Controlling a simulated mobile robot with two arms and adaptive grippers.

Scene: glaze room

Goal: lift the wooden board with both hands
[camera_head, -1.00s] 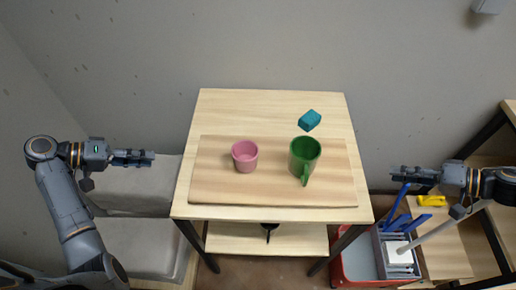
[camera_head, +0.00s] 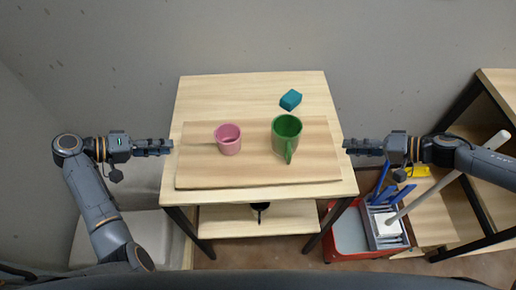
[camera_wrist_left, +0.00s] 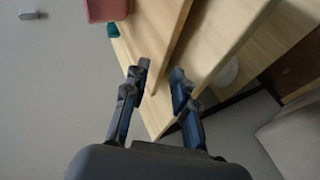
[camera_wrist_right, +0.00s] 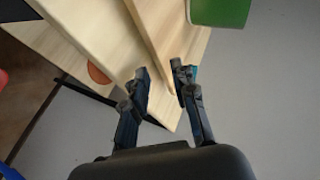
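The wooden board (camera_head: 258,174) lies flat on the small table. A pink cup (camera_head: 228,140) stands on its left part and a green mug (camera_head: 286,135) on its right part. My left gripper (camera_head: 170,147) is open at the board's left edge; in the left wrist view that edge (camera_wrist_left: 168,62) shows between the two fingers (camera_wrist_left: 160,70). My right gripper (camera_head: 346,147) is open at the right edge; in the right wrist view that edge (camera_wrist_right: 154,45) shows between the fingers (camera_wrist_right: 158,71). I cannot tell whether either finger touches the board.
A teal block (camera_head: 290,99) sits on the table (camera_head: 235,95) behind the board. A red and grey bin (camera_head: 347,240) with blue-handled things stands on the floor at the right, near a wooden shelf (camera_head: 497,95). A light cushioned seat (camera_head: 120,235) is at the left.

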